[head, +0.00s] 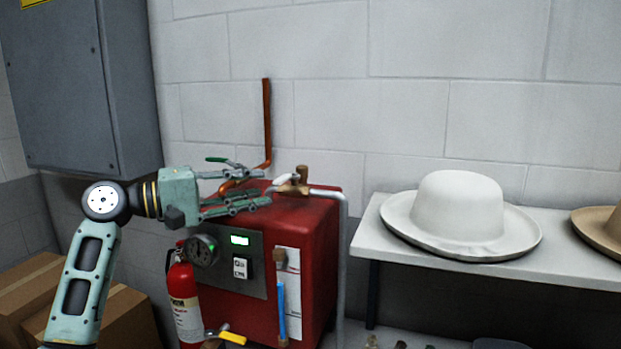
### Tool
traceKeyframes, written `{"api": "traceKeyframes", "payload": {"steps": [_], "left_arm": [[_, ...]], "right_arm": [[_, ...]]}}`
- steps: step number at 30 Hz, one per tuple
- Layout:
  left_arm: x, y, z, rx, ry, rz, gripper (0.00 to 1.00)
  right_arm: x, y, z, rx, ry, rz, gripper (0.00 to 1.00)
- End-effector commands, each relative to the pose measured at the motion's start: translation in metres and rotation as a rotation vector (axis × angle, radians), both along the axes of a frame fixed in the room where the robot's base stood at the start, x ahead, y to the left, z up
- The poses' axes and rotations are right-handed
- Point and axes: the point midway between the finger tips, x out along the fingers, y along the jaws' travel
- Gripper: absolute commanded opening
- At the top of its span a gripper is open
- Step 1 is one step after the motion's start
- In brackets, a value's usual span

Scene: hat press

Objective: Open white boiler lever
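The red boiler (315,240) stands against the wall, with a gauge, a lit green display and a switch on its front. The white lever (285,179) sits on a brass valve on the boiler's top, beside a white pipe (328,193). My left gripper (265,188) reaches in from the left over the boiler's top. Its two fingers are spread apart and point right, with nothing seen between them. The fingertips are just left of the white lever; I cannot tell whether they touch it. My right gripper is not in view.
A green-handled valve (217,159) and copper pipe (267,120) are behind my gripper. A yellow lever (232,338) and a fire extinguisher (184,295) are below. A shelf (366,243) with a white hat (458,212) is right. A grey cabinet (60,85) hangs upper left.

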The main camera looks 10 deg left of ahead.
Motion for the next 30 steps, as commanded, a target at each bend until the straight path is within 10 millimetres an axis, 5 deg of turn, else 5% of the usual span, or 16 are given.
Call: {"api": "traceKeyframes", "payload": {"steps": [6,16,30], "left_arm": [[0.008,-0.012,0.005,-0.006,0.0,-0.001,0.27],[0.037,-0.054,0.004,-0.005,0.0,-0.001,0.27],[0.044,-0.064,0.0,-0.002,-0.001,0.002,0.23]], "right_arm": [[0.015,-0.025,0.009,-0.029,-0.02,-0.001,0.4],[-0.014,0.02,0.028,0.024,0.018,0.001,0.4],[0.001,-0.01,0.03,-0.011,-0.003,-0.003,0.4]]}}
